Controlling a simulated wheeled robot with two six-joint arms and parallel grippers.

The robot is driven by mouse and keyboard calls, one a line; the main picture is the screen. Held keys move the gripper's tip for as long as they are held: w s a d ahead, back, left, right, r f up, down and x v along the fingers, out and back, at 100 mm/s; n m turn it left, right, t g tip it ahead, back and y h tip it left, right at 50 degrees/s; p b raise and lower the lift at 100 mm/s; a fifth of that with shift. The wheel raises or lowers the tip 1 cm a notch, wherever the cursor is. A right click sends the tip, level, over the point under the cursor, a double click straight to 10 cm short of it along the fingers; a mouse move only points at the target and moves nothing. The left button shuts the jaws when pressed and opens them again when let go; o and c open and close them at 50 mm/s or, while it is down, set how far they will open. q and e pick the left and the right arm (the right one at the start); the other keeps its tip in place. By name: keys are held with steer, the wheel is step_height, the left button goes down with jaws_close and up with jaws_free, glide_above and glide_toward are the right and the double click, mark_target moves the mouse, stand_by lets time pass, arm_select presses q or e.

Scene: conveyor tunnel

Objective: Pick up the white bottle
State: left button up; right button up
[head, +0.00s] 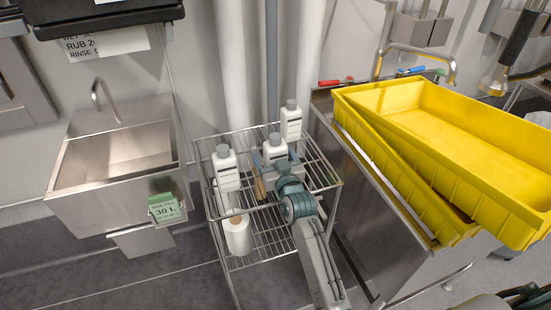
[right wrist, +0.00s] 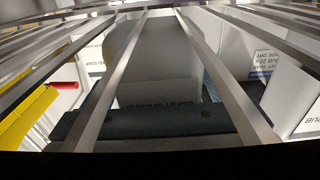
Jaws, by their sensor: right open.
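A white bottle (head: 274,149) with a grey cap and dark label stands upright on the top of the wire rack. My right gripper (head: 276,159) is open, with its fingers at either side of this bottle. I cannot tell whether they touch it. The gripper hides the bottle's lower part. In the right wrist view a large pale bottle shape (right wrist: 160,60) fills the middle, with rack wires crossing the picture.
Similar bottles stand at the rack's left (head: 226,168) and back right (head: 291,120). A white container (head: 237,236) is on a lower shelf. The wire rack (head: 322,183) stands between a steel sink (head: 75,205) and yellow trays (head: 440,105). Pipes rise behind it.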

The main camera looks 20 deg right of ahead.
steer(key=c, duration=1.4)
steer(key=shift+o, duration=0.2)
steer(key=shift+r, duration=0.1)
steer(key=shift+s+r, duration=0.45)
steer(key=s+r, duration=0.7)
steer(key=s, duration=0.6)
steer(key=shift+d, duration=0.25)
steer(key=o, duration=0.6)
steer(key=c, duration=0.8)
